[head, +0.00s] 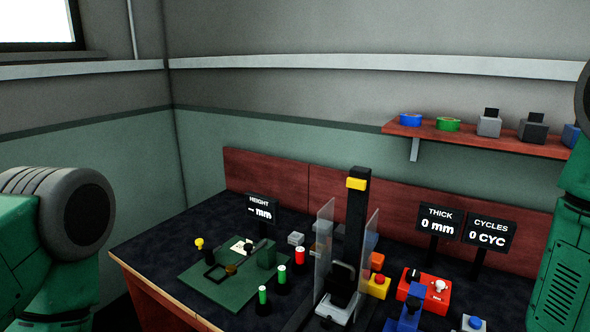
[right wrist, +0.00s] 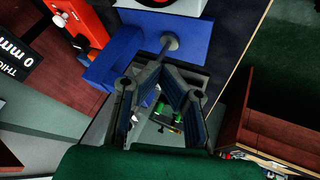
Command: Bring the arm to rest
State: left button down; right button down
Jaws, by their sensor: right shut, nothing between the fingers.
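My right gripper (right wrist: 162,72) shows in the right wrist view, its dark fingers coming together at the tips with nothing between them. It is in front of a blue device (right wrist: 120,62) with a grey round part; whether they touch cannot be told. In the head view only green links of my right arm (head: 566,240) show at the right edge. My left arm (head: 50,235) shows at the left edge as a green link with a grey joint. Its gripper is out of view.
The dark workbench (head: 150,245) holds a green board (head: 215,285), a black press (head: 355,215) between clear panels, a red box (head: 432,296) and a blue device (head: 405,312). Signs (head: 440,220) stand behind. A shelf (head: 470,138) hangs on the wall. The bench's left end is clear.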

jog(key=s+a+f+m+g+b, duration=0.1)
jog(key=s+f+m+g+b, duration=0.2)
jog(key=s+f, duration=0.7)
jog(key=s+a+f+m+g+h+b, duration=0.1)
jog(key=s+f+m+g+b, duration=0.2)
jog(key=s+f, duration=0.7)
jog(key=s+m+b, duration=0.1)
jog(key=s+m, duration=0.1)
jog(key=s, duration=0.3)
jog(key=shift+a, duration=0.25)
jog(key=shift+w, duration=0.1)
jog(key=shift+w, duration=0.1)
dwell(0.5)
